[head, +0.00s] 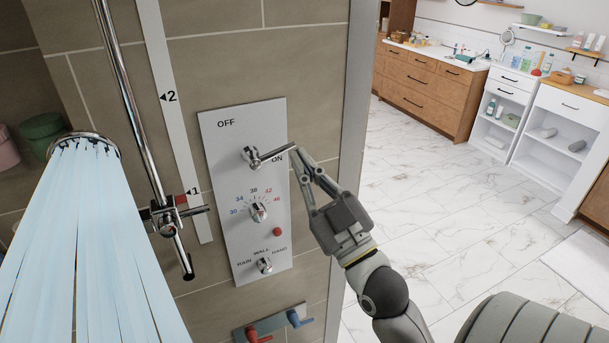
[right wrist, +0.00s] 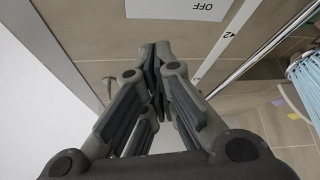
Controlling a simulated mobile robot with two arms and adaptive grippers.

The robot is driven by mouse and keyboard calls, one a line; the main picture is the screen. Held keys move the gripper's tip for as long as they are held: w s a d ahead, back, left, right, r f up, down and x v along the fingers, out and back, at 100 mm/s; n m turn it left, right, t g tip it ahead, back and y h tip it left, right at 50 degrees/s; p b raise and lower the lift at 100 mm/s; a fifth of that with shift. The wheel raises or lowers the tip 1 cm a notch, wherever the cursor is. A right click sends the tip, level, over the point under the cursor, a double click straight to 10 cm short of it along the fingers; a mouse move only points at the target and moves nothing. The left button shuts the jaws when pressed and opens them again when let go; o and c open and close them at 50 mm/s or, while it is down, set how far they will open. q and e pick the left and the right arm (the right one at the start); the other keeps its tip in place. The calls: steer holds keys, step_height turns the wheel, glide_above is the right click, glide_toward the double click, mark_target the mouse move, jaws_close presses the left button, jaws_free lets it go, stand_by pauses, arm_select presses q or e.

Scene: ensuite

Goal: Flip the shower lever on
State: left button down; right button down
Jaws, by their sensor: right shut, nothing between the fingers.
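Water streams (head: 85,230) fall from the shower head (head: 82,142). My right gripper (head: 299,158) is shut and empty, its fingertips at the lever's tip; whether they touch is unclear. In the right wrist view its fingers (right wrist: 155,55) are together in front of the panel (right wrist: 180,8), hiding the lever. My left gripper is out of view.
Below the lever are a temperature knob (head: 259,211), a red button (head: 278,231) and an outlet knob (head: 265,265). A vertical rail (head: 130,100) stands left of the panel. A red and a blue tap (head: 294,318) sit below. Open marble floor (head: 430,200) lies right.

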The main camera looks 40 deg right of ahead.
mark_target(287, 148)
steer(key=p+x, duration=0.2)
steer(key=x, duration=0.6)
steer(key=shift+w+d+f, duration=0.1)
steer(key=shift+d+f, duration=0.1)
steer(key=shift+f, duration=0.5)
steer(key=shift+s+d+f, duration=0.1)
steer(key=shift+d+f, duration=0.15)
steer(key=shift+f, duration=0.4)
steer(key=shift+w+d+f, duration=0.1)
steer(key=shift+d+f, duration=0.1)
steer(key=shift+f, duration=0.5)
steer(key=shift+d+f+m+h, duration=0.15)
steer(key=shift+f+m+h, duration=0.15)
steer(key=shift+m+h, duration=0.65)
steer(key=shift+d+f+m+h, duration=0.25)
steer(key=shift+m+h, duration=0.35)
steer(key=shift+m, duration=0.65)
steer(key=shift+d+f+m+h, duration=0.1)
steer(key=shift+f+m+h, duration=0.25)
steer(key=shift+m+h, duration=0.6)
